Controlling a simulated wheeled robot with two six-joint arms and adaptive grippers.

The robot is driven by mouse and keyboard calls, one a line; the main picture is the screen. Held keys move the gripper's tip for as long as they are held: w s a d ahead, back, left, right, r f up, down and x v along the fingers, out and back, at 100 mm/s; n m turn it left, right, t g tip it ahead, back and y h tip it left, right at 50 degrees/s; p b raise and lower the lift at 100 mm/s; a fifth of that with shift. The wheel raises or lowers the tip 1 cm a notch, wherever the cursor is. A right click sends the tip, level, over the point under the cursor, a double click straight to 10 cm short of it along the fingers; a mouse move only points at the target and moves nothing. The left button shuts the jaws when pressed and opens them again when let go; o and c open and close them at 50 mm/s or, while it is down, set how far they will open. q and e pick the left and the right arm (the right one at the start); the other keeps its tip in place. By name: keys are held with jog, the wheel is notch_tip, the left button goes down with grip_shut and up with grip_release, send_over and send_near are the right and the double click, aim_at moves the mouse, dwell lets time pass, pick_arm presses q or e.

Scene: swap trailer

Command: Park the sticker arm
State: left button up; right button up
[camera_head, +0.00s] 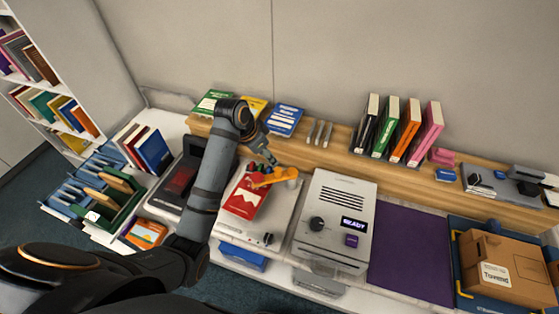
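The orange sticker arm (273,178) reaches over a red book (243,200), which lies on a flat white machine (232,227). The sticker arm's round orange hub (291,173) is at its right end. My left arm comes in from the left and bends over this machine. Its gripper (269,160) points down right at the sticker arm, very close above or touching it; I cannot tell which. The fingers are too small to show whether they are open or shut. My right gripper is not in view.
A grey machine with a lit display (354,224) stands just right. Beyond it are a purple mat (411,253) and a cardboard box (508,268). A wooden shelf (335,158) with upright books runs behind. A dark device (181,177) and book crates stand left.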

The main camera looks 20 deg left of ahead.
aim_at(277, 171)
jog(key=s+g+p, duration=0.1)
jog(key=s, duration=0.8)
pick_arm(q)
jog(key=x, duration=0.7)
jog(key=shift+s+d+p, duration=0.15)
jog(key=shift+s+p, duration=0.25)
jog(key=shift+x, duration=1.15)
jog(key=shift+f, duration=0.15)
jog(key=shift+c, duration=2.3)
grip_shut()
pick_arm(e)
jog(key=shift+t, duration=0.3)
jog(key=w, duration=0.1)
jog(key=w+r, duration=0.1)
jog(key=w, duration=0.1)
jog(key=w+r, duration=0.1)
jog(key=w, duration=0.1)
